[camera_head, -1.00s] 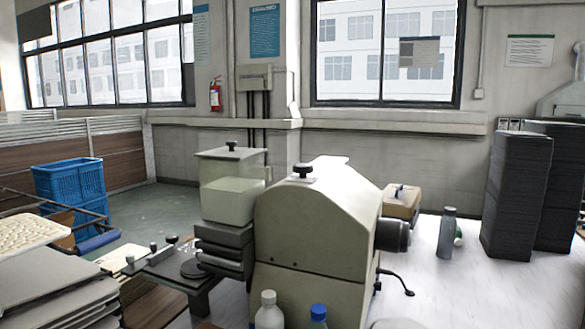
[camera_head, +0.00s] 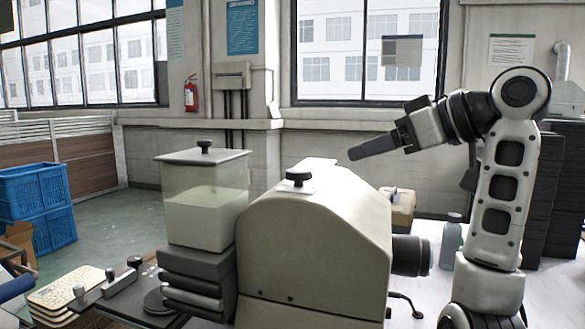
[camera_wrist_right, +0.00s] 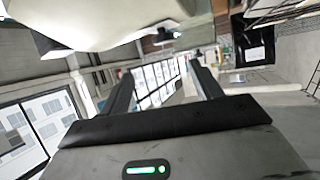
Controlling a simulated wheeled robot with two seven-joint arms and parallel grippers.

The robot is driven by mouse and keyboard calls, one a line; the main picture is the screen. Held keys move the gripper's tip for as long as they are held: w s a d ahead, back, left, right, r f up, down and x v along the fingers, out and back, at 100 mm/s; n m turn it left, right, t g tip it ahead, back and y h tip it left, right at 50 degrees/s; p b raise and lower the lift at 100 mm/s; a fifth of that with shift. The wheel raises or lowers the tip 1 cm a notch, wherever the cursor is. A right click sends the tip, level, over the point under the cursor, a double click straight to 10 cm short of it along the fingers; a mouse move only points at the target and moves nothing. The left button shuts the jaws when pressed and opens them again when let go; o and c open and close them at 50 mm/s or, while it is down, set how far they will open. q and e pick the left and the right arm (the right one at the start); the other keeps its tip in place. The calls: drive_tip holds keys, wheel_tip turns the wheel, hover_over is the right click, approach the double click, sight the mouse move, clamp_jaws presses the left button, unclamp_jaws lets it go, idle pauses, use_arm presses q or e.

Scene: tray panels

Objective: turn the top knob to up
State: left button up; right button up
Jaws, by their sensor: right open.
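A black knob (camera_head: 298,176) sits on a small light plate on top of the beige rounded machine housing (camera_head: 315,245). Another black knob (camera_head: 205,146) sits on the lid of the clear tank to the left. My right gripper (camera_head: 354,153) points left, in the air above and right of the housing knob, apart from it. In the right wrist view its two fingers (camera_wrist_right: 160,80) are spread with nothing between them. I cannot make out which way either knob is turned. My left gripper is in neither view.
A dark cylindrical part (camera_head: 411,255) sticks out of the housing's right side. A grey bottle (camera_head: 450,243) and a tan box (camera_head: 400,208) stand behind it. Dark stacks (camera_head: 560,200) rise behind my right arm. The air above the housing is free.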

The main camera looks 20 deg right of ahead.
sight(299, 170)
drive_tip(key=x, duration=0.2)
drive_tip(key=p+x, duration=0.1)
drive_tip(key=x, duration=0.2)
drive_tip(key=shift+a+r, duration=0.1)
drive_tip(key=shift+a, duration=0.45)
drive_tip(key=p+x, duration=0.2)
drive_tip(key=x, duration=0.6)
drive_tip(key=shift+w+a, duration=0.15)
drive_tip(key=shift+w, duration=0.2)
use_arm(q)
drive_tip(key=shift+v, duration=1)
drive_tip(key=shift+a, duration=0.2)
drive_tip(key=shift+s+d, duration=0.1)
use_arm(e)
drive_tip(key=c, duration=1)
